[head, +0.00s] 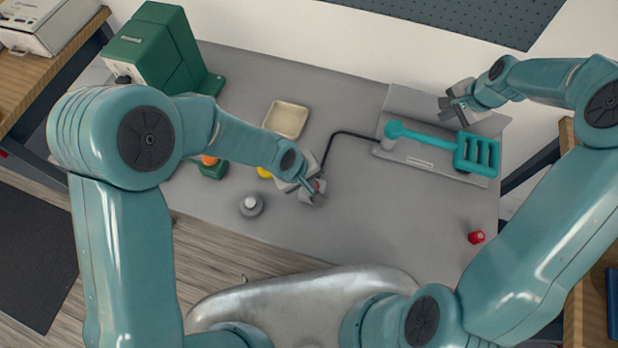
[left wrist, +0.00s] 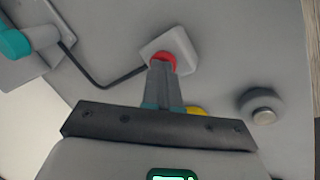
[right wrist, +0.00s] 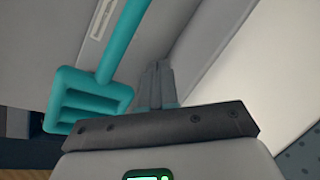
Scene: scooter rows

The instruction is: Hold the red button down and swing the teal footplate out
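The red button (left wrist: 163,62) sits on a pale box (left wrist: 180,45). My left gripper (left wrist: 162,68) is shut and empty, its fingertips at the button; I cannot tell how far the button is pressed. In the head view the left gripper (head: 316,199) partly hides the button (head: 319,185). The teal footplate (head: 478,153) is a slotted paddle on a bar (head: 425,136) lying along a grey bracket (head: 405,157). My right gripper (head: 446,104) is shut and empty on the far side of the bar. In the right wrist view its fingertips (right wrist: 155,68) are apart from the footplate (right wrist: 90,100).
A black cable (head: 330,145) links the button box and bracket. A grey knob (head: 251,205), a cream tray (head: 287,119) and a green machine (head: 155,50) stand to the left. A red piece (head: 476,237) lies near the right edge. The table's middle front is clear.

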